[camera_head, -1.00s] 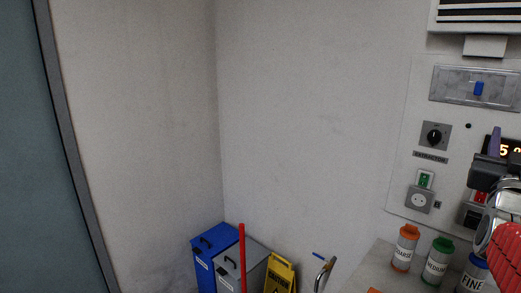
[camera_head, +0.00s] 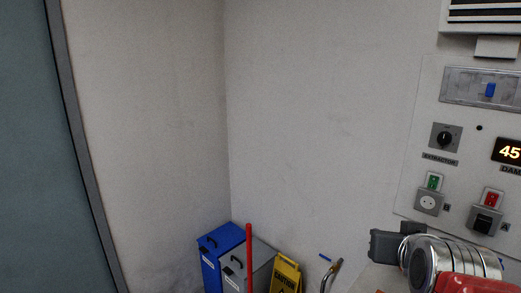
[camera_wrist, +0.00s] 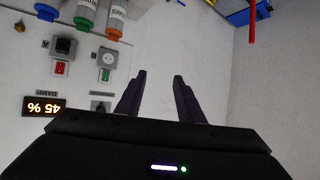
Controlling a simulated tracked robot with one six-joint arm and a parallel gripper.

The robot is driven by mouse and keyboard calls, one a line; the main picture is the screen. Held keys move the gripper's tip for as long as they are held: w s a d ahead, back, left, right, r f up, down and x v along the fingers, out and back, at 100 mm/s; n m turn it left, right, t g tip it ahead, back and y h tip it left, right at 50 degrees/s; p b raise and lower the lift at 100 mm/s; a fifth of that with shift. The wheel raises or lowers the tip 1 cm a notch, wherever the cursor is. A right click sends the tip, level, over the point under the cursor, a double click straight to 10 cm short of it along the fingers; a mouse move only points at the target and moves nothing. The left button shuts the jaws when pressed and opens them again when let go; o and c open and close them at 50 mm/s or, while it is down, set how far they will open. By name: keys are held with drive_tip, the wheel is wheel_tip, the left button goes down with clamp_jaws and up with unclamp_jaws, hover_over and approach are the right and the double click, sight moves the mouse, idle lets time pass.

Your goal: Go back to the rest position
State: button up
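My gripper (camera_wrist: 158,76) shows in the wrist view with its two dark fingers spread apart and nothing between them. In the head view the dark end of my arm (camera_head: 385,246) is at the lower right, in front of the wall below the control panel (camera_head: 412,180). It points left, and the fingers cannot be made out there. The wrist view is upside down and shows the panel's damp display (camera_wrist: 45,106), reading 45 %, to the left of the fingers. Bare wall lies beyond the fingertips.
Orange (camera_wrist: 114,34), green and blue capped bottles stand at the wrist view's top. In the head view, a blue bin (camera_head: 212,262), a grey bin, a red pole (camera_head: 249,262) and a yellow sign (camera_head: 286,275) stand in the corner. The wall left of my arm is clear.

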drive_tip(key=s+a+f+n+g+y, duration=0.3)
drive_tip(key=s+a+f+g, duration=0.3)
drive_tip(key=s+a+f, duration=0.5)
drive_tip(key=s, duration=0.3)
drive_tip(key=shift+s+a+f, duration=0.15)
drive_tip(key=shift+a, duration=0.15)
drive_tip(key=shift+d, duration=0.15)
idle(1.0)
